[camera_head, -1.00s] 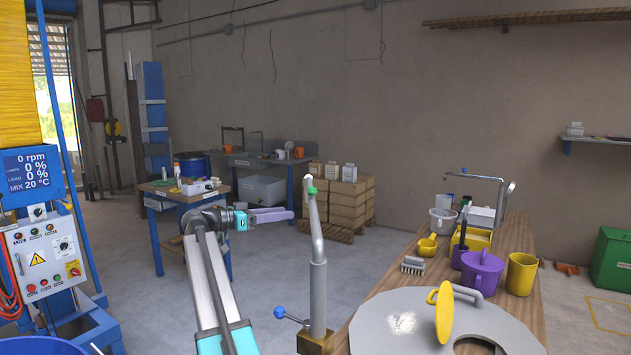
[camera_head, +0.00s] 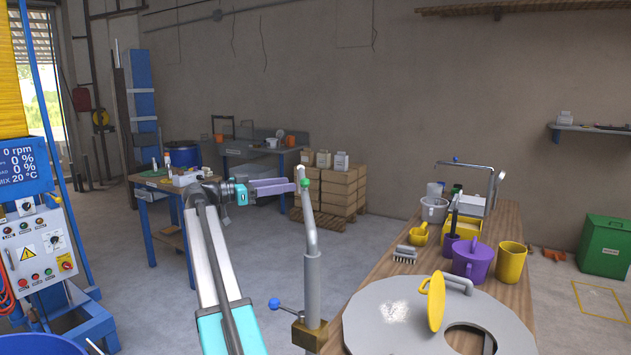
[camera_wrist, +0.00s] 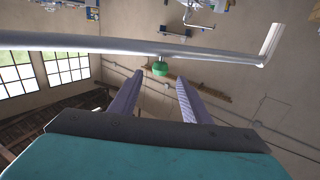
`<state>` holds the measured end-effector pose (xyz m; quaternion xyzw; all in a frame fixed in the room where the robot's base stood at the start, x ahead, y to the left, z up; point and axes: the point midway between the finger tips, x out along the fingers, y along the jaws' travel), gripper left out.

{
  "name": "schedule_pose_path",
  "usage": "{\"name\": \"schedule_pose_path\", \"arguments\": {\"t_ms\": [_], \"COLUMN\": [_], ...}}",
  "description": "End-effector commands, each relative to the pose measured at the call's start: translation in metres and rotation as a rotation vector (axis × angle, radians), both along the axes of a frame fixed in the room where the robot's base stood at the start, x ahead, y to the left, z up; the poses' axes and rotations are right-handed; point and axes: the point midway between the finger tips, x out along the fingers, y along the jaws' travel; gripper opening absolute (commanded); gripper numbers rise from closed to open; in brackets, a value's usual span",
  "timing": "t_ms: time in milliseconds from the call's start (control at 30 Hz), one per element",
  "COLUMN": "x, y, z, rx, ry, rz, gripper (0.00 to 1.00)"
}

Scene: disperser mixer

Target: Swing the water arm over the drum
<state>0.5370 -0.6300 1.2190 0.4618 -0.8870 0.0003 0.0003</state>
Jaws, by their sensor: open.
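The water arm (camera_head: 313,265) is an upright grey pipe, bent at the top, with a green tip (camera_head: 303,182) and a blue-knobbed side handle (camera_head: 274,303). My gripper (camera_head: 292,186) is open at its top, beside the green tip. In the wrist view the pipe (camera_wrist: 110,46) crosses ahead of my gripper (camera_wrist: 160,78). The green tip (camera_wrist: 160,69) shows between the two finger ends, and the fingers look apart from it. A blue drum rim (camera_head: 40,345) shows at the bottom left; most of the drum is out of frame.
A wooden bench (camera_head: 385,275) on the right bears a grey lid (camera_head: 385,315), a yellow scoop and a purple jug (camera_head: 472,262). A control panel (camera_head: 40,250) stands left. A blue table (camera_head: 150,200) is behind my arm. Open floor lies between.

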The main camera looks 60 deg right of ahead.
Motion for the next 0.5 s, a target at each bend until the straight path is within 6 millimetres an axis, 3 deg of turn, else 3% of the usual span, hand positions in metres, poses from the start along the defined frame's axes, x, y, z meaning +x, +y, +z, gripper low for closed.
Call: {"name": "schedule_pose_path", "arguments": {"t_ms": [500], "x": [-0.042], "y": [-0.06], "z": [0.001], "rx": [0.001], "ry": [-0.001], "rz": [0.0], "gripper": [0.43]}}
